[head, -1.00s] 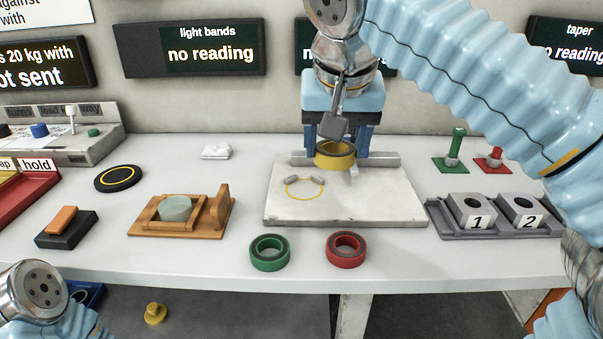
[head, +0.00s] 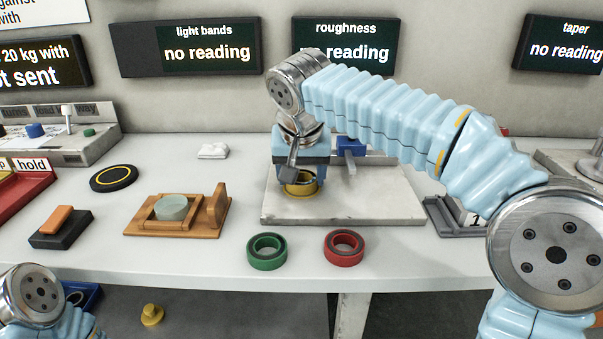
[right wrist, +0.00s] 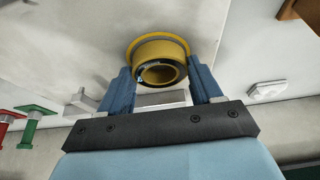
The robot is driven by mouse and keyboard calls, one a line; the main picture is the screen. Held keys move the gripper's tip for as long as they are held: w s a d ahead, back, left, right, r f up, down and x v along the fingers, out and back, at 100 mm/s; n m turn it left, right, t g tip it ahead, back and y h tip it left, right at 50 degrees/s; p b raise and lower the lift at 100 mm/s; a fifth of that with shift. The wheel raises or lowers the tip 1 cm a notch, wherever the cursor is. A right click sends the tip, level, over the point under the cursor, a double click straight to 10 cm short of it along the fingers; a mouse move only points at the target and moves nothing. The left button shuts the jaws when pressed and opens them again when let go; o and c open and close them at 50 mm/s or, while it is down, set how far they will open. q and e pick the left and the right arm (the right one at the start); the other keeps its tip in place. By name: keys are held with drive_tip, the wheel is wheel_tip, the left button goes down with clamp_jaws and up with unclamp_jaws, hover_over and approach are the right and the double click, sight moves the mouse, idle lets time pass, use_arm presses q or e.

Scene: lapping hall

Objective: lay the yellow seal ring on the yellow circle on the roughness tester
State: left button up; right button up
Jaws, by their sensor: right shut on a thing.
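The yellow seal ring (head: 301,188) is in my right gripper (head: 297,178), over the left part of the roughness tester's pale plate (head: 375,207). The right wrist view shows the ring (right wrist: 160,52) between the two blue fingers, with its dark inner lining showing. A thin yellow edge of the circle (right wrist: 131,46) shows around the ring's far side in that view. The ring is upright and at or very close to the plate; I cannot tell whether it touches. My left gripper is not in view.
A green ring (head: 267,251) and a red ring (head: 344,247) lie in front of the plate. A wooden fixture (head: 150,224) stands to the left. The tester's blue part (head: 351,147) is just right of my gripper. A grey numbered holder (head: 446,218) is partly hidden by my arm.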

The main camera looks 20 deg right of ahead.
drive_tip(key=o, duration=0.6)
drive_tip(key=shift+f, duration=0.1)
drive_tip(key=o, duration=0.5)
drive_tip(key=shift+r, duration=0.3)
drive_tip(key=p+v, duration=0.2)
drive_tip(key=v, duration=1)
drive_tip(key=shift+s+f, duration=0.1)
